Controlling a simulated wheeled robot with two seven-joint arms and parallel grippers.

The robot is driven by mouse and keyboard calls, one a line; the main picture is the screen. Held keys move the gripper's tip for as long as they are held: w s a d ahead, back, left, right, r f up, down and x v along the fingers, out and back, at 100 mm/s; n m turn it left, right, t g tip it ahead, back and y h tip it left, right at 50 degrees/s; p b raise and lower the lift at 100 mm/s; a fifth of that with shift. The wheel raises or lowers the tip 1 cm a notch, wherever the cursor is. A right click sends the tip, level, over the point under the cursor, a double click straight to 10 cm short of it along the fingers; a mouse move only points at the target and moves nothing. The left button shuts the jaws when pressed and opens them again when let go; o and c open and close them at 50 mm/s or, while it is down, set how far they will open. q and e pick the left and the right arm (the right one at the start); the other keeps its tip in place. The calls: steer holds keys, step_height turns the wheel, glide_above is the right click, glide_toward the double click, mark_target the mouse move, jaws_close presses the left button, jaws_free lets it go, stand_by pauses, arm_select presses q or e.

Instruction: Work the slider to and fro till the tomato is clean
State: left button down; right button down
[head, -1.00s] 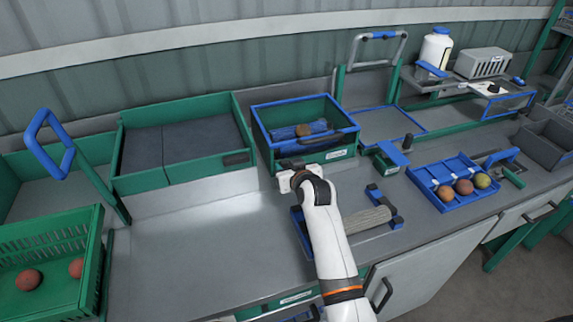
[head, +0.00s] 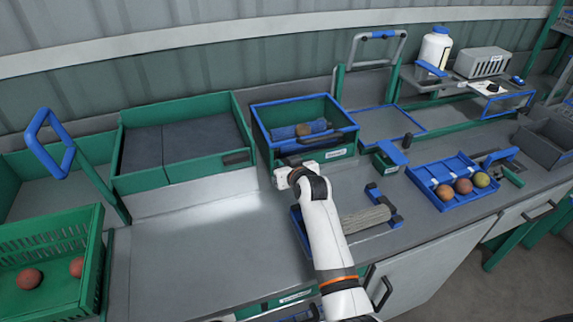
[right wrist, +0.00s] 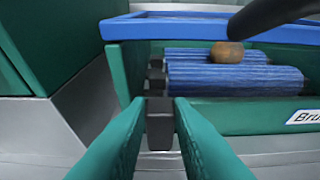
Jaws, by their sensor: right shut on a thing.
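The brush box (head: 347,150) is green with a blue rim and stands at the back middle of the bench. Inside it lie blue brush rollers (right wrist: 235,80), and a brownish-orange tomato (right wrist: 227,52) rests on them; the tomato also shows in the head view (head: 303,130). My right gripper (head: 284,173) is at the box's front left. In the right wrist view its green fingers are shut on a dark slider knob (right wrist: 160,128) at the box's front. Its fingertips are hard to make out in the head view. My left gripper is not in view.
A blue tray (head: 432,192) with several round fruits stands to the right. A green crate (head: 62,238) with tomatoes is at the left. A roller on a blue-ended frame (head: 366,218) lies beside my right arm. The bench left of my arm is clear.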

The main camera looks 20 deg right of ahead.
steer(key=d, duration=0.9)
steer(key=shift+w+d, duration=0.15)
steer(key=shift+d, duration=0.25)
steer(key=d+b, duration=0.3)
steer(key=d, duration=0.6)
steer(key=shift+w, duration=0.15)
steer(key=c, duration=1.3)
jaws_free()
steer(key=v, duration=1.2)
